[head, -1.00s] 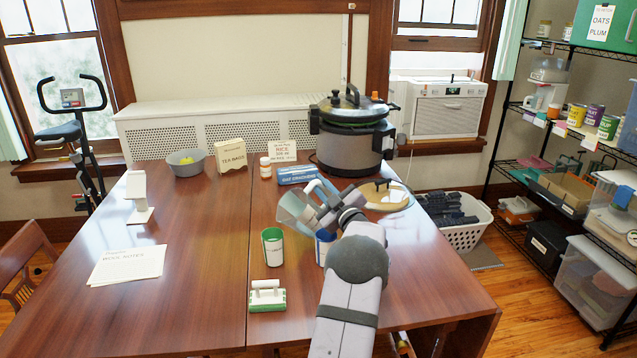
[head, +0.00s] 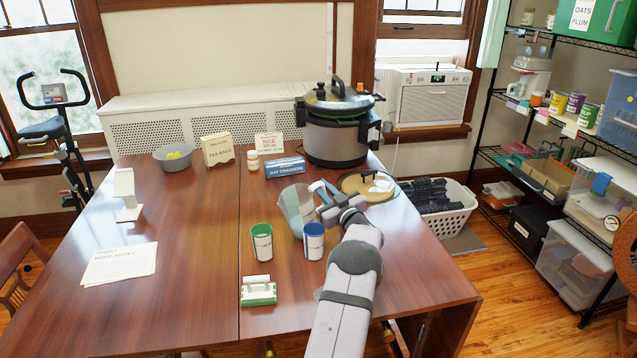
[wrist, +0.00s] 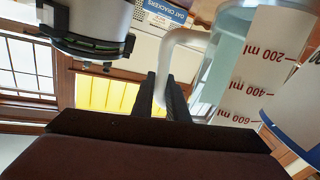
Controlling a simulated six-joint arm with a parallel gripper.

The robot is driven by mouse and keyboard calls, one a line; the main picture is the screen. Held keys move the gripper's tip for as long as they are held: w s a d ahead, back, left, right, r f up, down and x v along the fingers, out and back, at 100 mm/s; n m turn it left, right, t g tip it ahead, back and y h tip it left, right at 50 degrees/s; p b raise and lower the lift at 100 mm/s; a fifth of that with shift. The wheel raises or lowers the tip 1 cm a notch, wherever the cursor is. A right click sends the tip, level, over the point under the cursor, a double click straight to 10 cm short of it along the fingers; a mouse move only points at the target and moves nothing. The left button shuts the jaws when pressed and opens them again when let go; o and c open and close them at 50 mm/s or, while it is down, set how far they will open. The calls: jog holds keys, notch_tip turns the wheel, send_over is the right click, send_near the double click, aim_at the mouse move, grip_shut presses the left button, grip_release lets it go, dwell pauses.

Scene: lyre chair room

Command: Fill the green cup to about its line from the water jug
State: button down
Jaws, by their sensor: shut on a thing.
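The green cup (head: 262,244), white-labelled with a green rim, stands upright on the table; its water level and line are too small to tell. The clear water jug (head: 297,210) is just behind and right of it, tilted slightly. My gripper (head: 326,197) is shut on the jug's handle, on the jug's right side. In the wrist view the pale handle (wrist: 172,75) lies between my fingers (wrist: 160,92), and the jug (wrist: 225,70) shows red millilitre marks. A blue cup (head: 313,243) stands right of the green cup, in front of the jug.
A green-based block with a white handle (head: 259,291) lies in front of the green cup. An oat crackers box (head: 285,168) and a large cooker (head: 337,130) stand behind the jug. A round wooden board (head: 367,186) is at right.

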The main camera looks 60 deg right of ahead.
jog(key=shift+s+d+f+m, duration=0.3)
jog(key=shift+d+f+m, duration=0.5)
jog(key=shift+m, duration=0.1)
jog(key=s+d+r, duration=0.1)
jog(key=d+r, duration=0.3)
jog(key=shift+s+d+b, duration=0.25)
jog(key=shift+d+b, duration=0.1)
jog(key=shift+b, duration=0.1)
